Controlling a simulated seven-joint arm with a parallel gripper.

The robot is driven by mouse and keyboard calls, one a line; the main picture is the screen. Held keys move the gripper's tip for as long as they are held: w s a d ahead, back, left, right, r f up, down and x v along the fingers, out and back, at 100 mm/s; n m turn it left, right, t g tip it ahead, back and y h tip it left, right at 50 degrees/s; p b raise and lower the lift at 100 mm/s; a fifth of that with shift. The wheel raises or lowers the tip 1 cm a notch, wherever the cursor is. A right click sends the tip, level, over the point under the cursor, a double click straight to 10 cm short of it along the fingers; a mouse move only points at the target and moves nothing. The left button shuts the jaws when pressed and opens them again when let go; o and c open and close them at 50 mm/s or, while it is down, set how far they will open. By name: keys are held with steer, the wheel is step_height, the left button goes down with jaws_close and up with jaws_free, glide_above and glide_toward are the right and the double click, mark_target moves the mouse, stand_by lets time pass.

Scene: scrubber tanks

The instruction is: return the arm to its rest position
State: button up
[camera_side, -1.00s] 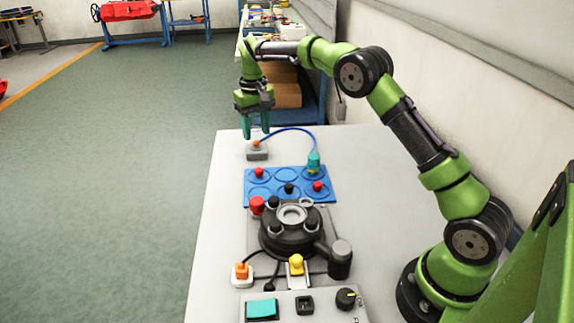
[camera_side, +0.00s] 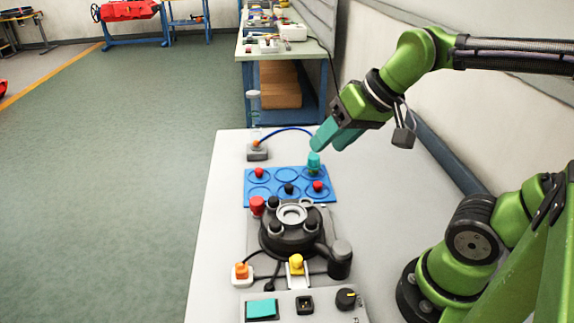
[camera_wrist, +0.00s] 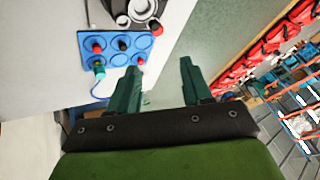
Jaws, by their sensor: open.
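My gripper (camera_side: 335,133) is in the air above the right side of the white table, near the teal-topped piece in the side view. Its teal fingers also show in the wrist view (camera_wrist: 160,92), spread apart with nothing between them. My arm is folded back to the right in the side view, with the forearm running out of the picture at the upper right. The teal-topped piece (camera_side: 313,163) stands at the back right corner of the blue tray (camera_side: 273,197) and shows in the wrist view too (camera_wrist: 99,70).
The blue tray also holds red and black knobbed pieces. A dark round machine (camera_side: 291,235) stands in front of it. The table's right side looks clear.

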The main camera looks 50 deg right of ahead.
steer(key=s, duration=0.1)
steer(key=s+f, duration=0.2)
steer(key=shift+a+t, duration=0.25)
steer(key=shift+t, duration=0.05)
